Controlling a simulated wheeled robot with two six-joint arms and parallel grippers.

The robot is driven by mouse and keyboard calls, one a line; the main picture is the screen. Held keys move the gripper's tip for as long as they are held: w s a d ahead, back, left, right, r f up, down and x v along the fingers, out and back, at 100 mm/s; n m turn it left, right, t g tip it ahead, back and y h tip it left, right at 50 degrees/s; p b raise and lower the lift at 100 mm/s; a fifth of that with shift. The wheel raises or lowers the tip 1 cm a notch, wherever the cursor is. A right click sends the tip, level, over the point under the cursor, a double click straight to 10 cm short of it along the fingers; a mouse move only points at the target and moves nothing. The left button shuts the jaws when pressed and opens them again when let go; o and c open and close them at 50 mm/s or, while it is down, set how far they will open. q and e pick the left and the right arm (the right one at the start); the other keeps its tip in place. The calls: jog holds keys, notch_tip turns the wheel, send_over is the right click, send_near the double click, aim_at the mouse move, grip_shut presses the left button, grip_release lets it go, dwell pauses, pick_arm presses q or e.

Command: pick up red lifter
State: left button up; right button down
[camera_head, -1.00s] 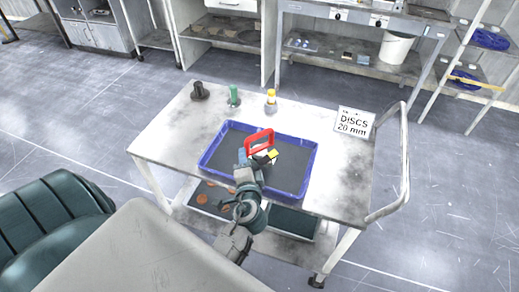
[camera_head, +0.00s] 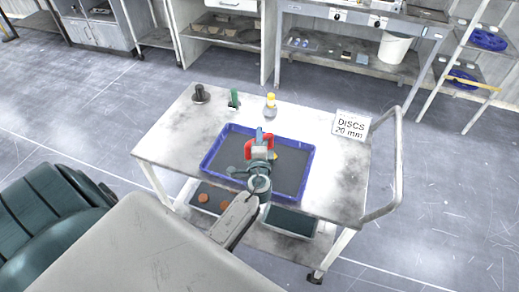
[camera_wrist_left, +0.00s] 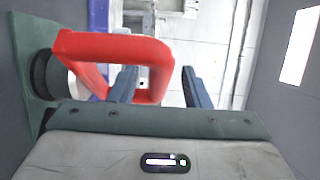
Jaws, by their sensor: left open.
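The red lifter (camera_head: 249,149) is a red loop handle standing in the blue-rimmed tray on the cart. In the left wrist view the lifter (camera_wrist_left: 112,48) shows as a large red loop at the left, with a dark round base beside the tray's grey floor. My left gripper (camera_head: 262,138) is at the lifter, above the tray. Its fingers (camera_wrist_left: 160,88) are open. One finger shows within the loop and the other outside it, with the loop's right-hand bar between them. I cannot tell whether they touch it. My right gripper is not in view.
The tray (camera_head: 310,168) has a raised blue rim. A dark knob (camera_head: 200,94), a green item (camera_head: 234,98) and a yellow-topped bottle (camera_head: 270,105) stand along the cart's back edge. A "DISCS 20 mm" sign (camera_head: 351,124) is at the right. The cart top is otherwise largely clear.

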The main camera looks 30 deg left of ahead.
pick_arm(q)
jog(key=shift+x, duration=1.1)
grip_shut()
dwell(0.3)
dwell(0.4)
